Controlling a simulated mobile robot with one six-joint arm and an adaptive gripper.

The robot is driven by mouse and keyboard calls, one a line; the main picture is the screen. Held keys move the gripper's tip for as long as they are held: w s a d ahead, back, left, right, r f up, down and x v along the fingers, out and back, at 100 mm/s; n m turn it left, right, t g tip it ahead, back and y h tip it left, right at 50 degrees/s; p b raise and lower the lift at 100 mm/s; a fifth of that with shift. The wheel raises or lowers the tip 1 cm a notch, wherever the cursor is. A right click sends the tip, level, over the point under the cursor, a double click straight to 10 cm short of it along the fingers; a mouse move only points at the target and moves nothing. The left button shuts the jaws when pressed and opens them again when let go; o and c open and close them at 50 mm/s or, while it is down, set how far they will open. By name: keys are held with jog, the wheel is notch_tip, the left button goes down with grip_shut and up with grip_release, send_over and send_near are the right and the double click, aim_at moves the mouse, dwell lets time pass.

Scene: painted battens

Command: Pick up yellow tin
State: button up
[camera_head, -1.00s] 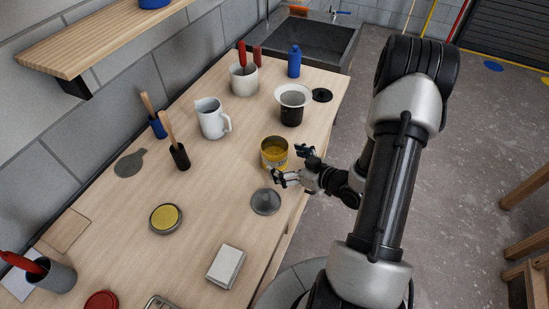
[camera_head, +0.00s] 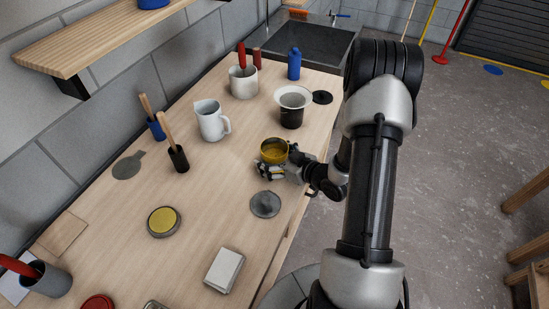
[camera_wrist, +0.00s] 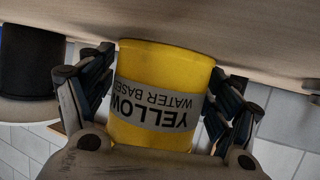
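The yellow tin (camera_head: 274,150) stands upright near the table's right edge, open at the top with yellow inside. In the wrist view the tin (camera_wrist: 150,75) appears upside down, and its grey label reads YELLOW WATER BASED. My gripper (camera_head: 272,170) is at the near side of the tin and hides its lower part in the head view. In the wrist view the fingers of my gripper (camera_wrist: 162,85) lie on both sides of the tin. Narrow gaps show between the fingers and its walls, so it looks open around the tin.
A white jug (camera_head: 211,121) stands to the left. The wood between jug and lid is clear.

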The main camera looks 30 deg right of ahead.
jog(key=c, duration=1.1)
jog(key=shift+c, duration=0.2)
jog(key=shift+r, duration=0.25)
